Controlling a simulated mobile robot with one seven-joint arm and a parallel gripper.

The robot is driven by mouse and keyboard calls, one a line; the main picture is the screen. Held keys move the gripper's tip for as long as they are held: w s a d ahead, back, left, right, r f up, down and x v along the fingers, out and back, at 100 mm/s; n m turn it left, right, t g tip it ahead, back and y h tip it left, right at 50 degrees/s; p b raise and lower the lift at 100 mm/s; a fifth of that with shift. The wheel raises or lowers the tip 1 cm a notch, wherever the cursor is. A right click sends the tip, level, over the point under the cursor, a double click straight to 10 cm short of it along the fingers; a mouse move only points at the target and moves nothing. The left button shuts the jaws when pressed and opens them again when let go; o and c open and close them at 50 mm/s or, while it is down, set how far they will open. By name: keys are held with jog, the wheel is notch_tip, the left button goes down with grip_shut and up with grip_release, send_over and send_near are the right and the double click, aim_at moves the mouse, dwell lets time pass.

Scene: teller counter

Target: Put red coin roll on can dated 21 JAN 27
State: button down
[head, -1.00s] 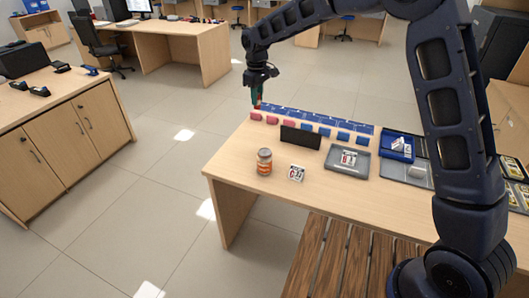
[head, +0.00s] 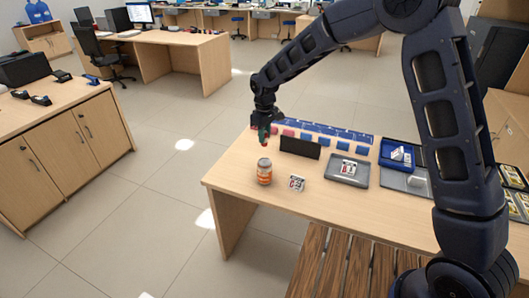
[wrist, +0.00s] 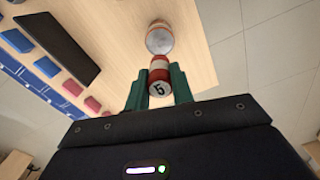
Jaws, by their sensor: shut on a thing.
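My gripper (wrist: 157,88) is shut on the red coin roll (wrist: 159,74), a red and white cylinder whose end facing the wrist camera shows a 5. In the head view my gripper (head: 264,136) is above the desk's left part, behind the can. The can (head: 264,172) is orange with a pale band and stands upright near the desk's left front. I cannot read a date on the can.
A white card (head: 297,184) stands right of the can. A black panel (head: 300,147) stands behind them, with blue blocks (head: 343,145) and pink blocks (wrist: 93,104) in a row. A grey tray (head: 334,178) and a blue tray (head: 385,160) are to the right.

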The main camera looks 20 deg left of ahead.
jog(key=shift+f, duration=4.1)
jog(key=shift+f, duration=0.1)
jog(key=c, duration=1.2)
grip_release()
notch_tip(320, 180, up, 12)
jog(key=shift+r, duration=0.1)
